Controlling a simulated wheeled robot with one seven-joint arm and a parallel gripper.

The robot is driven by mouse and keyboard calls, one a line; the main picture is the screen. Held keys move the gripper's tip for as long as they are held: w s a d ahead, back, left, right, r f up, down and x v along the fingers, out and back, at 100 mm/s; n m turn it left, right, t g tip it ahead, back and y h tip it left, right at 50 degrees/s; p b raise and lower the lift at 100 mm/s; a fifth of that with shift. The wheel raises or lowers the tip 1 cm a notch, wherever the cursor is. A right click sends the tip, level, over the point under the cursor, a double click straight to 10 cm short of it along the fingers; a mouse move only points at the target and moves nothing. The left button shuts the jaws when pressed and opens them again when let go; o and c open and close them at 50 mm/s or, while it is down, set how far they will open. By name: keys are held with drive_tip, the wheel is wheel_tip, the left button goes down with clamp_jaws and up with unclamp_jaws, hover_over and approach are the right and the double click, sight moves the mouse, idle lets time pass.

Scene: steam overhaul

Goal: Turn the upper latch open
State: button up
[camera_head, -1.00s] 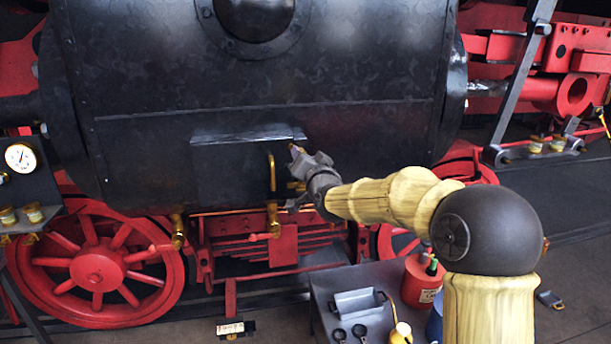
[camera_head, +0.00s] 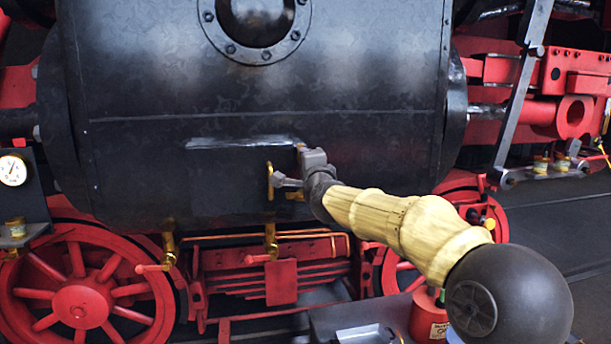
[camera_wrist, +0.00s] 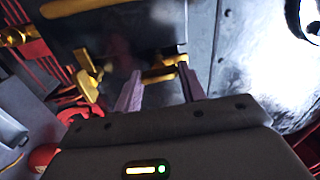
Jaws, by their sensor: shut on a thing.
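A dark panel (camera_head: 232,180) on the black cylinder carries a brass handle (camera_head: 270,181). The handle also shows at the top of the wrist view (camera_wrist: 88,6). My gripper (camera_head: 286,175) is at the panel's right side, just right of the handle. In the wrist view its two fingers (camera_wrist: 160,84) stand on either side of a small brass latch (camera_wrist: 166,72) and are shut on it. In the head view the gripper mostly hides this latch. Another brass piece (camera_wrist: 89,75) shows left of the fingers in the wrist view, apart from them.
A narrow ledge (camera_head: 240,142) runs above the panel. Brass cocks (camera_head: 271,241) with red levers hang under the cylinder. A red can (camera_head: 428,320) stands at the bottom, beside my arm. A pressure gauge (camera_head: 13,170) is at the far left.

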drive_tip(key=shift+f+m, duration=0.1)
drive_tip(key=shift+m, duration=0.4)
drive_tip(key=shift+b, duration=0.3)
drive_tip(key=o, duration=1)
drive_tip(key=shift+d, duration=0.1)
drive_tip(key=shift+c, duration=0.2)
drive_tip(key=b+v, duration=1.5)
drive_tip(key=v, duration=0.2)
drive_tip(key=shift+s, duration=0.15)
